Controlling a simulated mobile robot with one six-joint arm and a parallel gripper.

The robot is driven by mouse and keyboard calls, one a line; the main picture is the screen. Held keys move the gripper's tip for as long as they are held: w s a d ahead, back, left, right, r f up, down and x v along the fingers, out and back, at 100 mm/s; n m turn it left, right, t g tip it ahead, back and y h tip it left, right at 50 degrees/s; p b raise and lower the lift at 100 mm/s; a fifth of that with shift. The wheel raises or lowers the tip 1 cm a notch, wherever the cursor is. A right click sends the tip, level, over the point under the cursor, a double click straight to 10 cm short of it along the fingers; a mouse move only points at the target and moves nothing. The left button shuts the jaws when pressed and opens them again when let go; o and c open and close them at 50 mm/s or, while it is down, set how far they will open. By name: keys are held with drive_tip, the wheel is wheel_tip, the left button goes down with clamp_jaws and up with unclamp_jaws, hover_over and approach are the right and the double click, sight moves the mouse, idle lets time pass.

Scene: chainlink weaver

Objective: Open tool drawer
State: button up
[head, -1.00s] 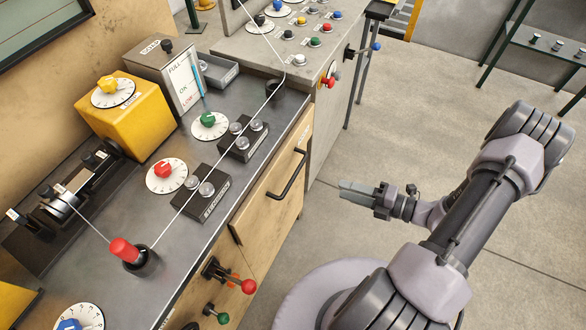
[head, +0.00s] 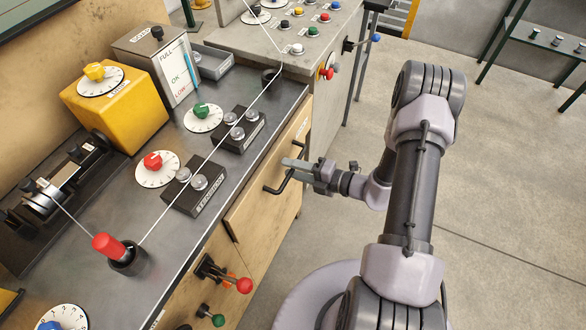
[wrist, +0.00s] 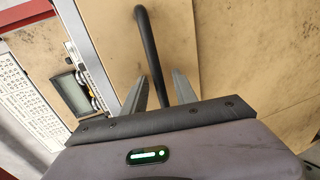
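The wooden drawer front (head: 250,207) sits under the dark bench top in the head view and looks shut. It has a black bar handle (head: 270,188), which also shows in the wrist view as a dark curved bar (wrist: 148,45). My gripper (head: 292,164) is at the handle, its fingers pointing towards the drawer. In the wrist view my gripper (wrist: 158,85) is open, with one finger on each side of the bar. No finger clearly touches the bar. The handle's near end is hidden behind my gripper's body in the wrist view.
The bench top (head: 100,195) holds dials, buttons and a line running through a red-capped post (head: 108,246). A lever with a red knob (head: 244,286) and one with a green knob (head: 218,320) stick out below. The floor (head: 500,190) to the right is clear.

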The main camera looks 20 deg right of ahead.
clamp_jaws()
idle(1.3)
